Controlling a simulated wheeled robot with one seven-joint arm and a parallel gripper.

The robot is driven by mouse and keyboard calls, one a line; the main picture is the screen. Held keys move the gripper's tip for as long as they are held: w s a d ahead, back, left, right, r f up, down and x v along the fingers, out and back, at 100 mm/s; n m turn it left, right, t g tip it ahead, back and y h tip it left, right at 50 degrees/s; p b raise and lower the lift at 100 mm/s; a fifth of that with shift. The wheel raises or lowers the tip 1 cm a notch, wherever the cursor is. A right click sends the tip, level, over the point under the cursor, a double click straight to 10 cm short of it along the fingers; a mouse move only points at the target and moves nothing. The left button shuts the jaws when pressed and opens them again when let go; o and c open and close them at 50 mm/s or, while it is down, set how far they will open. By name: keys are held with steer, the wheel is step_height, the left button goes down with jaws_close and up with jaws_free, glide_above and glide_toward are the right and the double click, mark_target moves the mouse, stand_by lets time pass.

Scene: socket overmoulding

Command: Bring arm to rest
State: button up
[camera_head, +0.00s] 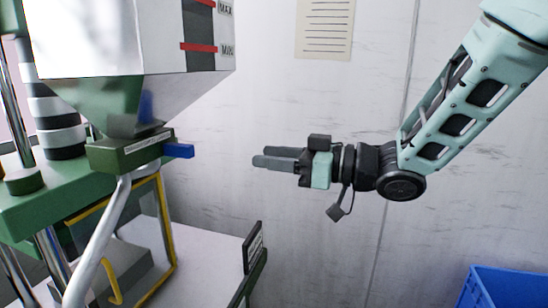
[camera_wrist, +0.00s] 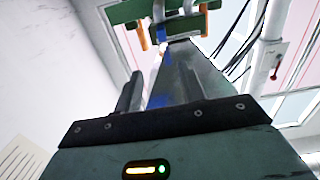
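My gripper (camera_head: 262,156) is held out level in mid-air, pointing left toward the moulding machine, in front of the wall. Its two grey fingers are a little apart, and nothing shows between them. In the wrist view the gripper (camera_wrist: 158,82) shows its dark mounting bar and fingers against the machine behind. My arm comes down from the upper right and bends at the wrist joint. The green and white machine hopper (camera_head: 125,40) stands at the left, with a blue slide handle (camera_head: 179,151) on its green block. The fingertips are apart from this handle.
A white table surface (camera_head: 205,235) lies below, with a dark upright plate (camera_head: 253,248) at its edge. A yellow-framed guard (camera_head: 168,235) stands at the machine. A blue crate (camera_head: 505,288) is at the lower right. A paper notice (camera_head: 324,28) hangs on the wall. Space around my gripper is clear.

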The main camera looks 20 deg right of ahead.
step_height(320, 180, down, 11)
steer(key=s+a+m+g+h, duration=0.3)
steer(key=h, duration=0.6)
steer(key=s+f+g+h, duration=0.2)
steer(key=s+f+g, duration=0.1)
steer(key=s, duration=0.7)
steer(key=s+f+g+h, duration=0.2)
steer(key=s+g, duration=0.3)
steer(key=s, duration=0.5)
steer(key=shift+a+f+h, duration=0.2)
steer(key=shift+f+h, duration=0.1)
steer(key=shift+f, duration=0.25)
